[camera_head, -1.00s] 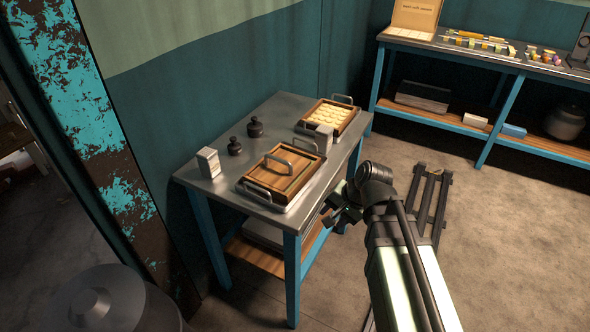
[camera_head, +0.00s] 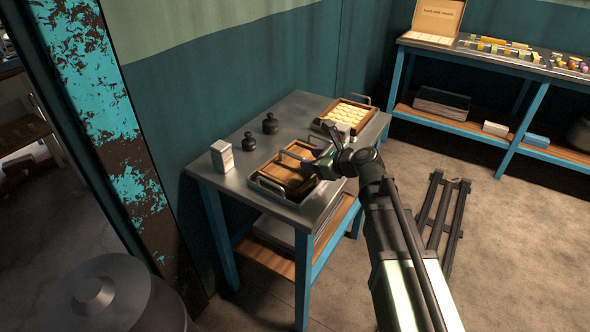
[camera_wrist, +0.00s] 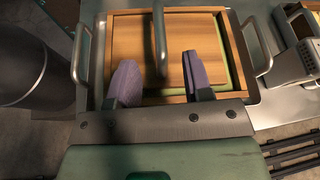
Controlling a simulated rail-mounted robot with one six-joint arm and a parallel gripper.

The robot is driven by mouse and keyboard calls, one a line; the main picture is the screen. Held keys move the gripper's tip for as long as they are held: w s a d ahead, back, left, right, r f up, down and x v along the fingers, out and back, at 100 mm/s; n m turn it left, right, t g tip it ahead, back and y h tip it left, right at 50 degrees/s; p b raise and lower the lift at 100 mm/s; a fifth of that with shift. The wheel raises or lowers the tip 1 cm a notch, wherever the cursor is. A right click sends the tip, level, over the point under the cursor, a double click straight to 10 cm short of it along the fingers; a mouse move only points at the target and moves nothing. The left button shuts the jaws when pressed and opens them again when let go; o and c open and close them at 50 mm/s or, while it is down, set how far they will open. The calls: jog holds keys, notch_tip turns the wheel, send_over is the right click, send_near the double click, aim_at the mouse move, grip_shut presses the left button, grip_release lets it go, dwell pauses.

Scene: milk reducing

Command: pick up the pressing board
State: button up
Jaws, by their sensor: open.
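The pressing board (camera_wrist: 204,30) is a flat wooden board with a metal bar handle (camera_wrist: 159,35) across its top. It lies inside a wooden-framed tray (camera_wrist: 233,55) with metal side handles, on the steel table (camera_head: 218,182); the board also shows in the head view (camera_head: 283,172). My gripper (camera_head: 312,167) is over the tray's right part. In the wrist view my gripper (camera_wrist: 157,75) is open, with its two purple-grey fingers apart. The handle runs between the fingers in the picture, but I cannot tell their height over it. My arm hides part of the tray in the head view.
A second tray with pale pieces (camera_head: 345,114) stands at the table's far end. Two dark weights (camera_head: 270,124) and a white carton (camera_head: 222,156) stand left of the board. A grey grater-like box (camera_wrist: 297,62) shows right of the tray.

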aim_at(299, 158)
jog(key=b+x, duration=0.2)
jog(key=x, duration=0.3)
jog(key=shift+w+a+f, duration=0.2)
jog(key=shift+r, duration=0.1)
grip_shut()
